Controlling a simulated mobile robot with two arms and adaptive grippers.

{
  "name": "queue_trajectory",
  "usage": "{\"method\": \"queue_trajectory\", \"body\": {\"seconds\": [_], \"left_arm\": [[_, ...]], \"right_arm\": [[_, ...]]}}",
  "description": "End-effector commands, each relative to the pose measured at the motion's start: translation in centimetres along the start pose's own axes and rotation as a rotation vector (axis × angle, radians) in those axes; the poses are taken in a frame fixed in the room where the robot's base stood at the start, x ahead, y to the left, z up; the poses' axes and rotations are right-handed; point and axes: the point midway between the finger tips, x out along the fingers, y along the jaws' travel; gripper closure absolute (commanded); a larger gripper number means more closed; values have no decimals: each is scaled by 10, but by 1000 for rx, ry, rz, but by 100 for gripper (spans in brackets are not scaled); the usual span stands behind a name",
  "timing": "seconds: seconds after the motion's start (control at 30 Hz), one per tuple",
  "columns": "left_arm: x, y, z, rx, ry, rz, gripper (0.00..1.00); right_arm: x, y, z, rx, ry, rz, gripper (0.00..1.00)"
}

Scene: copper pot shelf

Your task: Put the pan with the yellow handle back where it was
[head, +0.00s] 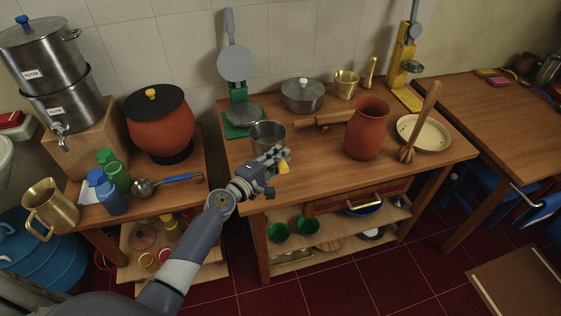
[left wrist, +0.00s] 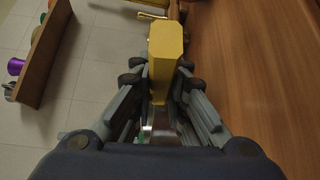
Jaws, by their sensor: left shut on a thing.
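My left gripper (head: 276,165) is shut on the yellow handle (head: 284,167) above the front left part of the middle table. In the left wrist view the yellow handle (left wrist: 166,55) stands between the fingers of the left gripper (left wrist: 162,85), with a shiny metal piece below it. The pan's body is not clear in either view. A steel pot (head: 268,134) shows just behind the gripper in the head view; I cannot tell whether it belongs to the handle. My right gripper is not in view.
A red clay jug (head: 367,130), a whisk-like wooden tool (head: 422,115) and a pale bowl (head: 436,135) are on the right of the table. A lidded pot (head: 303,95) and a green press (head: 238,95) stand behind. The front middle of the tabletop is clear.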

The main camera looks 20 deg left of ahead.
Motion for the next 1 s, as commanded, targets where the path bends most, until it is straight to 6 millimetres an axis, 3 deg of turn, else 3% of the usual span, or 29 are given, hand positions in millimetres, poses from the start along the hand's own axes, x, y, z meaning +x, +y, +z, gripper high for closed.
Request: {"method": "queue_trajectory", "body": {"seconds": [0.13, 0.4, 0.8, 0.83, 0.9, 1.0], "left_arm": [[12, -1, 0, 1, 0, 1, 100], [16, -34, -5, 0, 1, 1, 100], [16, -38, -5, 2, 0, 1, 100], [15, -39, -5, 0, 0, -1, 84], [15, -38, -5, 0, 0, -1, 68], [15, -38, -5, 0, 0, -2, 66]], "right_arm": [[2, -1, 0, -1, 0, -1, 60], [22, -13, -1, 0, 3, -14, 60], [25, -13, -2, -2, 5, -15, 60], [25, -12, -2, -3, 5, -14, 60], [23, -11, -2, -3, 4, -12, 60], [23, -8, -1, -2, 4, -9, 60]]}}
